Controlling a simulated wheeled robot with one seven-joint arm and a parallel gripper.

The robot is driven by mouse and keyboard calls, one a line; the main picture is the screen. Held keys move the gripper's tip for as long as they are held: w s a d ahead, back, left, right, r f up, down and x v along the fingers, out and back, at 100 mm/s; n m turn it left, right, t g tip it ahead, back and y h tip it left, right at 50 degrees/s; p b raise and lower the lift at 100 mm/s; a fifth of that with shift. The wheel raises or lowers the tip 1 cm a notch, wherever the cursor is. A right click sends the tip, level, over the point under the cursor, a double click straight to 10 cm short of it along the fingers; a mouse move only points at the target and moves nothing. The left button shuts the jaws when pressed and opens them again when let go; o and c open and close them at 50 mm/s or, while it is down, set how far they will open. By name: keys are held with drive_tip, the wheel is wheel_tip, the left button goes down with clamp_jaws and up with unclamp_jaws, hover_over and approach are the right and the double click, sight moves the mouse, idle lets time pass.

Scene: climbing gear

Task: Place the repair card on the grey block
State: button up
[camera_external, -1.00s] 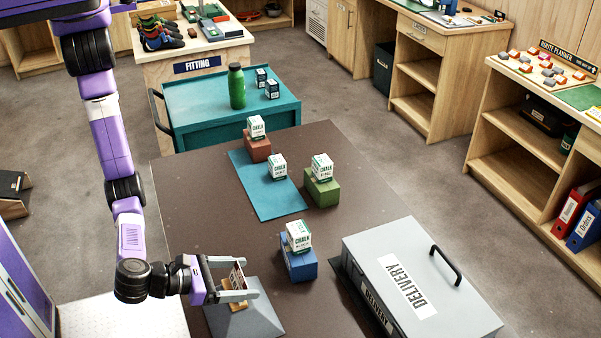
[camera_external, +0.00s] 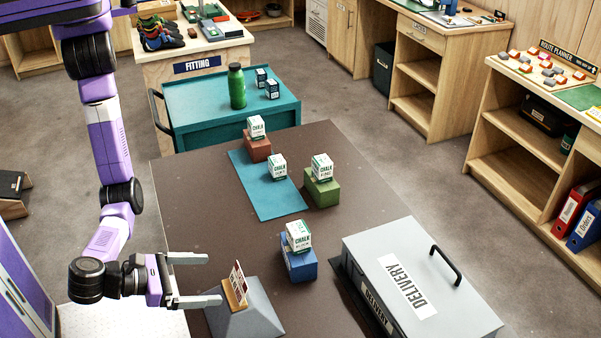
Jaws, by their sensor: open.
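The repair card (camera_external: 238,280), a small white and red card with a tan wooden base, stands on top of the grey block (camera_external: 247,318), which has sloping sides, at the front edge of the table. My gripper (camera_external: 212,279) is open and empty. Its two fingers point right toward the card from the left. The card looks clear of the fingers, though the near fingertip overlaps its base closely in this view.
A blue block (camera_external: 301,267) with a chalk box (camera_external: 298,236) stands right of the card. A grey delivery box (camera_external: 440,295) fills the front right. More chalk boxes stand around a teal mat (camera_external: 262,190) farther back. The table's left middle is clear.

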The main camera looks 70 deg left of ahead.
drive_tip(key=shift+v, duration=1.4)
